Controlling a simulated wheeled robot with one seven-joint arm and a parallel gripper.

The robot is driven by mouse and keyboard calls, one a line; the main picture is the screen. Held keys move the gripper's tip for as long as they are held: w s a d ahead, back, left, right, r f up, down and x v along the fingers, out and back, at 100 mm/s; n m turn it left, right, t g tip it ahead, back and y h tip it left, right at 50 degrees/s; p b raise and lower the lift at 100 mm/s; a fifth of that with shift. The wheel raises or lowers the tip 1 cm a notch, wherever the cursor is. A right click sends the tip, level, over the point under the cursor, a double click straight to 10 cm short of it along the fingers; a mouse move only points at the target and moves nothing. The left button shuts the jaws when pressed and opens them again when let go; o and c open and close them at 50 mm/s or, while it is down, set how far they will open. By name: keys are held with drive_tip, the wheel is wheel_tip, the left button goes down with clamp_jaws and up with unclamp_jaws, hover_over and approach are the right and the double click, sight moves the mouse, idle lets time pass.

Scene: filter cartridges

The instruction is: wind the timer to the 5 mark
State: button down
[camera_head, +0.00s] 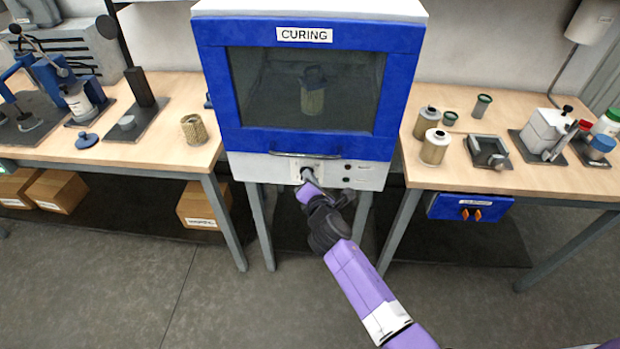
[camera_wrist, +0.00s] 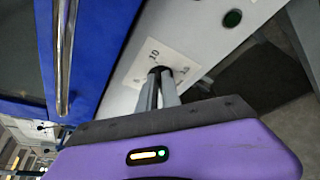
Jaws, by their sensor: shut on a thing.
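The curing oven (camera_head: 310,75) has a blue door with a dark window and a white panel below it. A filter cartridge (camera_head: 312,100) shows dimly behind the glass. The timer knob (camera_wrist: 158,71) is a dark knob on a white dial plate (camera_wrist: 148,52) on that panel. My gripper (camera_head: 309,173) is shut on the knob, seen from above in the head view. In the wrist view its two fingers (camera_wrist: 160,88) close around the knob. The fingers cover much of the dial, and I cannot read where the knob points.
The door handle bar (camera_wrist: 64,60) runs close beside my fingers. Benches with cartridges (camera_head: 435,147), fixtures and cans flank the oven. The floor (camera_head: 110,280) in front is clear.

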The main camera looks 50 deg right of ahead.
drive_tip(key=shift+f+b, duration=0.15)
drive_tip(key=shift+b, duration=0.25)
wheel_tip(320, 180, down, 3)
drive_tip(key=m+t+h+b, duration=0.1)
drive_tip(key=m+b, duration=0.5)
drive_tip(key=b, duration=0.7)
drive_tip(key=m+t+h+b, duration=0.1)
drive_tip(key=m+b, duration=0.5)
drive_tip(key=b, duration=0.8)
drive_tip(key=m+t+h+b, duration=0.2)
drive_tip(key=m+b, duration=0.4)
drive_tip(key=b, duration=0.7)
drive_tip(key=shift+t, duration=0.5)
drive_tip(key=shift+r+m+h+b, duration=0.2)
drive_tip(key=shift+m+h+b, duration=0.1)
drive_tip(key=shift+m+b, duration=0.45)
drive_tip(key=c, duration=1.6)
unclamp_jaws()
drive_tip(key=shift+w, duration=0.1)
drive_tip(key=shift+o, duration=0.3)
drive_tip(key=shift+a, duration=0.1)
